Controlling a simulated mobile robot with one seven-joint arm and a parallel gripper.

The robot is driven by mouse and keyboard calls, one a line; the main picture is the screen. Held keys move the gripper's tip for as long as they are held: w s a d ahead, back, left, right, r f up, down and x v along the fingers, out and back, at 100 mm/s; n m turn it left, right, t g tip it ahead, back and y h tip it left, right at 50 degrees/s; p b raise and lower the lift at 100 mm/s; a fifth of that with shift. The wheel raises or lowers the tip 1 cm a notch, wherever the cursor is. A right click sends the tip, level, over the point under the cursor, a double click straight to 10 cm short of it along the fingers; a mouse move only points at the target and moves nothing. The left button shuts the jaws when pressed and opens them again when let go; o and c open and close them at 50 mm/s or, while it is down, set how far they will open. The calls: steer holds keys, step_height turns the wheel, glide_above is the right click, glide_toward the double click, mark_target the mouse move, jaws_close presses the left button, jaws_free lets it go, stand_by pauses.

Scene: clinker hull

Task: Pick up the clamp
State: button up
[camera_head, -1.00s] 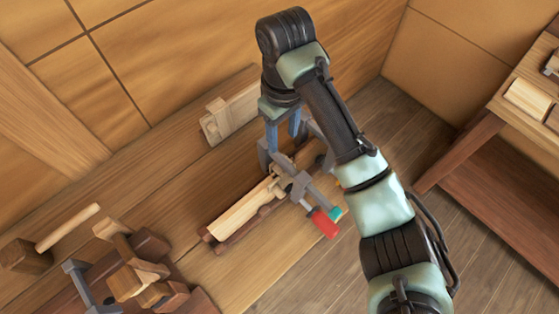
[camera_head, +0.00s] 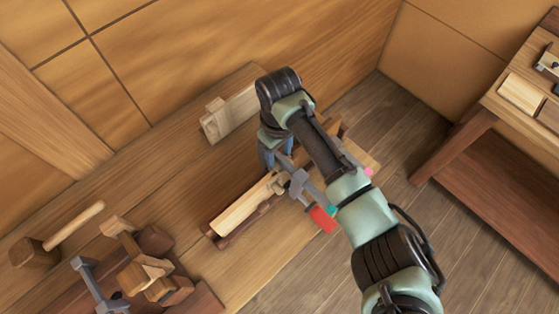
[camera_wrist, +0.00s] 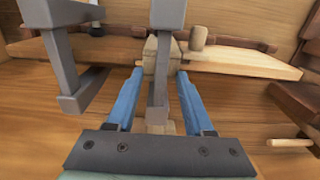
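The clamp (camera_head: 300,184) is grey with a red handle (camera_head: 322,218). In the head view it sits across a pale wooden strip on the bench, partly hidden by my arm. In the wrist view its grey bar (camera_wrist: 163,45) runs between my blue fingers, and a grey jaw (camera_wrist: 68,75) stands to their left. My gripper (camera_wrist: 160,72) is open around the bar, with a gap on each side. In the head view the gripper (camera_head: 272,152) is low at the clamp, and its fingertips are hidden.
A pale wooden strip (camera_head: 243,205) lies along a darker piece. A mallet (camera_head: 35,252), a second grey clamp-like tool (camera_head: 92,285) and wooden blocks (camera_head: 140,270) are at lower left. A wooden block (camera_head: 228,112) stands near the wall. Another table (camera_head: 500,100) is at right.

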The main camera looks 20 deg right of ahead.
jaws_close()
steer(key=shift+w+r, duration=0.1)
steer(key=shift+r, duration=0.05)
stand_by(1.1)
